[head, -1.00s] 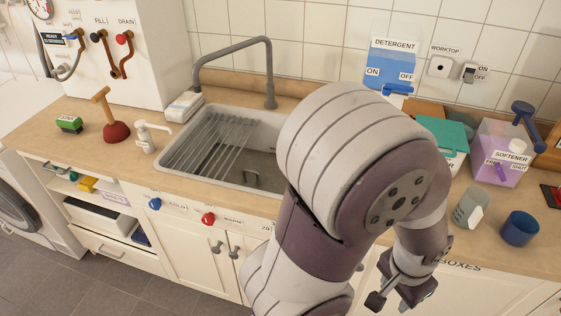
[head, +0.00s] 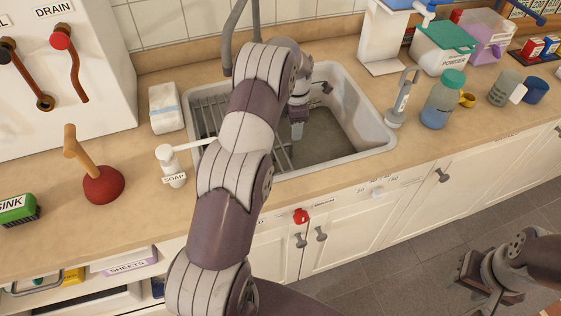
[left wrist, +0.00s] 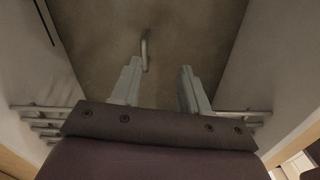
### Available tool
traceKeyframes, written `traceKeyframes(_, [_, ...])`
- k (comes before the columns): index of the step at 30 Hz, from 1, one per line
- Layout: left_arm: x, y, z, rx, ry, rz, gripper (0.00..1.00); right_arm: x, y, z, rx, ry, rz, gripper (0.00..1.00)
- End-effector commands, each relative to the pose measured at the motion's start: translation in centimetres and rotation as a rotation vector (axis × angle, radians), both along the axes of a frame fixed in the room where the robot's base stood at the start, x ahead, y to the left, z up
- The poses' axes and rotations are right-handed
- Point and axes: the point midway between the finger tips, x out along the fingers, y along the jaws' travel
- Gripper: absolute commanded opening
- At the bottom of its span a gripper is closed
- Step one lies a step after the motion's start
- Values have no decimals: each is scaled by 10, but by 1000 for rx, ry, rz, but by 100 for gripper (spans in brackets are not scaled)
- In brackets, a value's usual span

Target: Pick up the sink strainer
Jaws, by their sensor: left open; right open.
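A small upright grey handle stands on the sink floor in the left wrist view, and I take it for the sink strainer (left wrist: 146,50). It lies just beyond my left fingertips, nearer the left finger; whether they touch is unclear. In the head view I cannot make it out, as my left arm blocks part of the sink. My left gripper (head: 297,131) points down inside the sink, and it also shows in the left wrist view (left wrist: 157,78), open with nothing between its fingers. My right gripper (head: 482,283) is open, low over the floor at the lower right.
The sink (head: 375,140) has steep walls around my left gripper, with a wire rack (head: 210,115) on its left side. A faucet (head: 232,40) stands behind. A soap dispenser (head: 170,165) and plunger (head: 103,184) stand left; a brush (head: 400,100) and bottle (head: 443,100) stand right.

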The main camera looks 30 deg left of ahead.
Motion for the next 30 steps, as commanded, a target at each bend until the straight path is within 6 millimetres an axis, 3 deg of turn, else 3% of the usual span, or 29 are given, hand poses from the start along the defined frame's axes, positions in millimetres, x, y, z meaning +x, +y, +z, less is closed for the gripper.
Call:
traceKeyframes(1, [8,11,-16,-2,5,126,45,0,0,-4,0,0,0,43])
traceKeyframes(4, [15,24,-32,-4,13,304,45,0,0,-7,0,0,0,43])
traceKeyframes(8, [17,27,-54,-5,16,361,45,0,0,-25,0,0,0,43])
traceKeyframes(13, [17,27,-96,-4,15,358,45,0,-1,-68,0,0,0,43])
traceKeyframes(17, [17,26,-107,-5,17,357,45,0,-1,-56,0,-1,0,43])
traceKeyframes(24, [18,27,-150,-5,16,355,45,0,0,-52,0,-1,0,43])
traceKeyframes(30, [18,27,-159,-3,13,355,45,0,0,-52,0,0,0,43])
